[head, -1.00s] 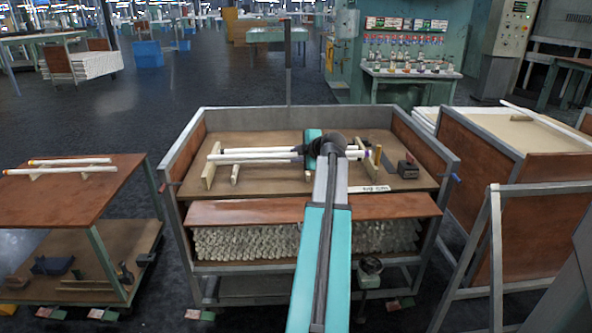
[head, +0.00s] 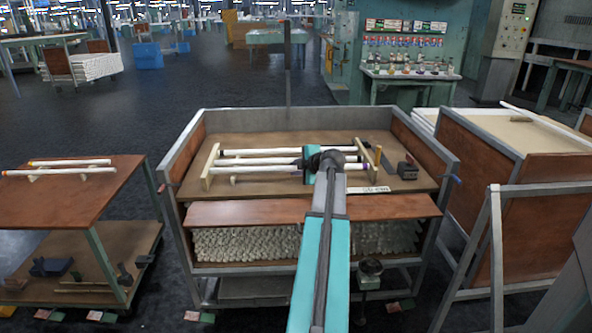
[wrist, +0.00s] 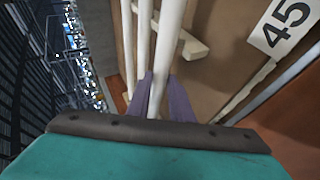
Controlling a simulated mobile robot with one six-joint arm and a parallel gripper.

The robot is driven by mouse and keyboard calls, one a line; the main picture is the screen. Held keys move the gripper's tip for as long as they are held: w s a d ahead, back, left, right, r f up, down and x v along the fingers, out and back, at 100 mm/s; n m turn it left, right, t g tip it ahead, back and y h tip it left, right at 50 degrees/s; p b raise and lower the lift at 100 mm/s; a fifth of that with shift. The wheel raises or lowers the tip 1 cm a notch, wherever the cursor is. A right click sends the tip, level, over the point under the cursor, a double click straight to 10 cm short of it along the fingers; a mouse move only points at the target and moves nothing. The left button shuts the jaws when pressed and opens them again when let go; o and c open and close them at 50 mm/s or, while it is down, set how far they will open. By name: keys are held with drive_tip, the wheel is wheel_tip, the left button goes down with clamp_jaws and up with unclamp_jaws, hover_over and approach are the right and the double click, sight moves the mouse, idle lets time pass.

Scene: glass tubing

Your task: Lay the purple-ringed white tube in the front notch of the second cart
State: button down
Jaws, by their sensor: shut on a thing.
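My gripper (head: 313,163) is shut on a white tube (head: 255,169) over the middle cart (head: 187,180). The held tube lies crosswise, at the front of a set of white tubes (head: 250,152). Its left end is at the front part of the left wooden rail (head: 210,165); its right part reaches toward the right rail (head: 374,155). I cannot tell whether it rests in the notches or hangs just above. In the wrist view purple-grey fingers (wrist: 164,98) stand on both sides of a tube (wrist: 170,40).
A left cart (head: 80,195) carries orange-ringed white tubes (head: 70,166) on its top. A right cart (head: 480,165) has one white tube (head: 540,118). A dark block (head: 407,170) and a number label (head: 370,190) are on the middle cart's right side.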

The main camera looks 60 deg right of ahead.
drive_tip(key=shift+f+b, duration=0.6)
drive_tip(key=shift+b, duration=0.25)
idle(0.3)
drive_tip(key=c, duration=1.6)
unclamp_jaws()
drive_tip(key=shift+r+p, duration=0.25)
drive_tip(key=shift+p, duration=0.05)
drive_tip(key=shift+r+p, duration=0.55)
drive_tip(key=shift+p, duration=0.2)
drive_tip(key=v, duration=1.2)
drive_tip(key=shift+f, duration=0.2)
drive_tip(key=shift+r, duration=0.1)
